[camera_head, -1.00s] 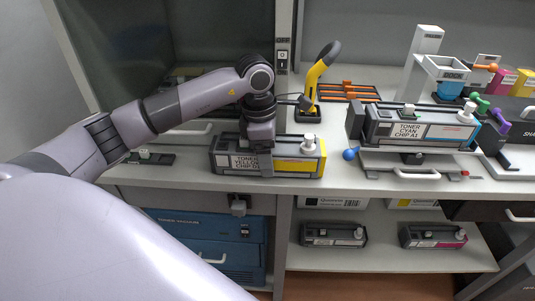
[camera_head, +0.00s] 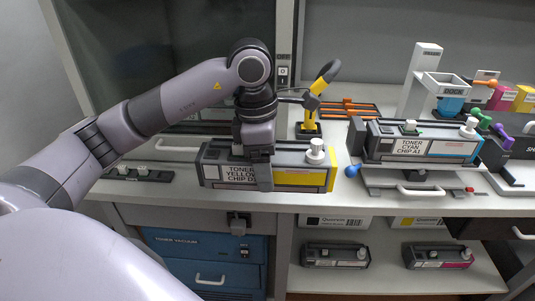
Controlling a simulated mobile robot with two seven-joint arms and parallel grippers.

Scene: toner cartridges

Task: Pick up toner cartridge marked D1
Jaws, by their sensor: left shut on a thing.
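The yellow toner cartridge (camera_head: 305,178), labelled "TONER YELLOW CHIP D1" though the last character is partly covered, is a dark box with a yellow panel and a white knob on its right end. My left gripper (camera_head: 265,172) comes down from above and is shut on the middle of the cartridge, with a finger across its front face. The cartridge is level and appears raised a little over the bench, though the gap beneath it is hard to make out. My right gripper is not in view.
A cyan cartridge marked A1 (camera_head: 428,143) sits on a stand to the right, close to a blue ball knob (camera_head: 352,171). A yellow and black tool (camera_head: 314,107) stands behind. Two cartridges (camera_head: 335,256) lie on the lower shelf. A blue toner vacuum (camera_head: 200,255) is below left.

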